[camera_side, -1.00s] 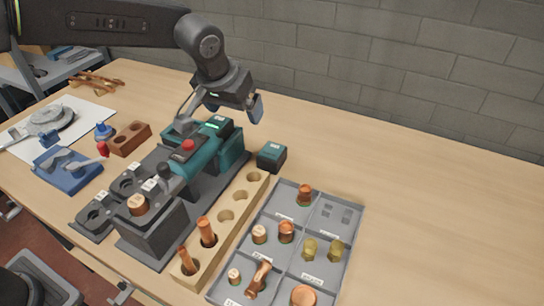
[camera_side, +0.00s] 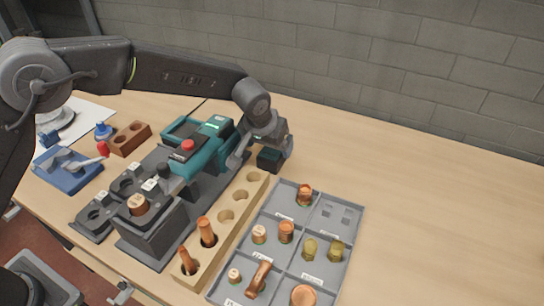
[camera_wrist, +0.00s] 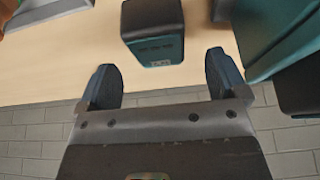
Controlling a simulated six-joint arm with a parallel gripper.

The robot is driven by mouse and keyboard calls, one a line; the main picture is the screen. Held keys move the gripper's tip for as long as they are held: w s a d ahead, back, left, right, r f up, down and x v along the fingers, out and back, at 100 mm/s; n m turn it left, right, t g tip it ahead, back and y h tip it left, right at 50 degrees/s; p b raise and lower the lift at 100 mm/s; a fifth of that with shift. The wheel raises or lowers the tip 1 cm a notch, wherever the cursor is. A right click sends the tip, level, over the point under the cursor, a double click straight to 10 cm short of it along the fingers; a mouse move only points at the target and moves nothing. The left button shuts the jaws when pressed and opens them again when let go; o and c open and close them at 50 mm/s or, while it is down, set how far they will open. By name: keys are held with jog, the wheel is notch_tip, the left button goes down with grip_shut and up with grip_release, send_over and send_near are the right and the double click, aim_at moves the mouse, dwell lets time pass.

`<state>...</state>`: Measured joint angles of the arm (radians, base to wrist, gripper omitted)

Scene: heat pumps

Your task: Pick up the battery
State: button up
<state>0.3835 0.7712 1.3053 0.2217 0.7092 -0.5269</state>
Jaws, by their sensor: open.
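The battery (camera_wrist: 154,33) is a dark block with a teal side, standing on the table near the wall-side end of the wooden block. In the side view the battery (camera_side: 268,160) is partly hidden by my gripper (camera_side: 264,152). In the wrist view my gripper (camera_wrist: 165,80) is open and empty, with a blue-grey fingertip on each side. The battery lies just beyond the fingertips, roughly centred between them, and not inside the jaws.
The teal pressing tool (camera_side: 203,155) on its dark base stands close left of my gripper. The wooden block (camera_side: 240,205) with holes and copper pieces is nearby. A grey tray (camera_side: 328,236) of fittings lies at front right. The table's right side is clear.

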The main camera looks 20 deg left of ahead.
aim_at(271, 151)
jog(key=x, duration=0.4)
jog(key=shift+f, duration=0.4)
jog(key=shift+d, duration=0.1)
jog(key=c, duration=1.2)
jog(key=shift+r, duration=0.1)
jog(key=shift+c, duration=0.2)
notch_tip(271, 151, up, 10)
jog(key=shift+r, duration=0.1)
